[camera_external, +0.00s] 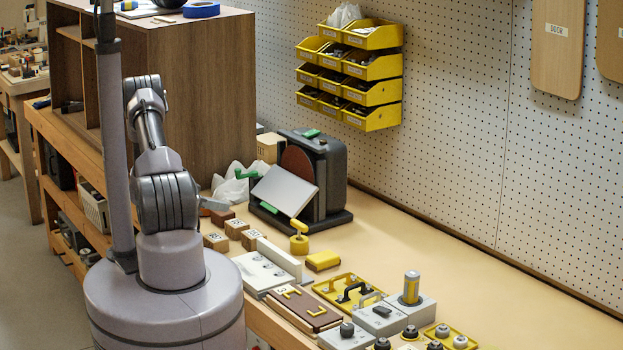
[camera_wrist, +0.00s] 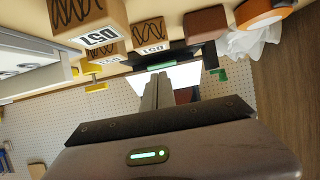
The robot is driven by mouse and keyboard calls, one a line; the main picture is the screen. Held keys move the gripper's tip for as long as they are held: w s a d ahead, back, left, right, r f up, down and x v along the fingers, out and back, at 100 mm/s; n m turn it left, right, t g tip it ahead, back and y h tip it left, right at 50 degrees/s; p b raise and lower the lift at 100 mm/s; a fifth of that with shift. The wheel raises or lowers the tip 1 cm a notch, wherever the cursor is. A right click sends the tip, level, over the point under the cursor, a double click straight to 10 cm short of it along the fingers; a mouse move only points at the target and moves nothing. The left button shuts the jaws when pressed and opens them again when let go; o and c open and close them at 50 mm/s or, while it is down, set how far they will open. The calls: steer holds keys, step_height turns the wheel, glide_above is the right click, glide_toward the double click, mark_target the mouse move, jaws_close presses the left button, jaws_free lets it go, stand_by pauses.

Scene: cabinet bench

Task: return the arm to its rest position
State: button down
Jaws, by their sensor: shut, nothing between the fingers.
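My arm stands at the left of the external view, folded close above my base. My gripper (camera_wrist: 158,80) shows in the wrist view with its two grey fingers together and nothing between them. The wrist view is upside down. The fingers point toward the bench, close to wooden blocks marked with labels (camera_wrist: 90,17) and a reddish-brown block (camera_wrist: 207,22). I see no contact with them.
Several small wooden blocks (camera_external: 236,228) lie beside the gripper. A dark sanding machine (camera_external: 333,168) stands behind them, next to a white bag (camera_external: 232,187). A tall wooden cabinet (camera_external: 215,85) stands behind the arm. Boxes and fixtures crowd the bench's front; its back right is clear.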

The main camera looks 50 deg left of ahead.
steer(key=w+d+r+m+g+y+b, duration=0.1)
steer(key=w+d+r+m+g+y, duration=0.1)
steer(key=w+r, duration=0.8)
steer(key=d+r+g+y+b, duration=0.1)
steer(key=d+r+g+y, duration=0.15)
steer(key=d+r, duration=1.05)
steer(key=s+d+r+b, duration=0.1)
steer(key=s+d+r, duration=0.25)
steer(key=d, duration=0.25)
steer(key=s+d+r, duration=0.2)
steer(key=s+d, duration=0.3)
steer(key=d, duration=0.2)
steer(key=s+d+f+m+g+h, duration=0.2)
steer(key=s+d+f+g, duration=0.1)
steer(key=s+d, duration=0.9)
step_height(320, 180, down, 13)
steer(key=s+b, duration=0.2)
steer(key=b, duration=1.1)
steer(key=shift+s, duration=0.15)
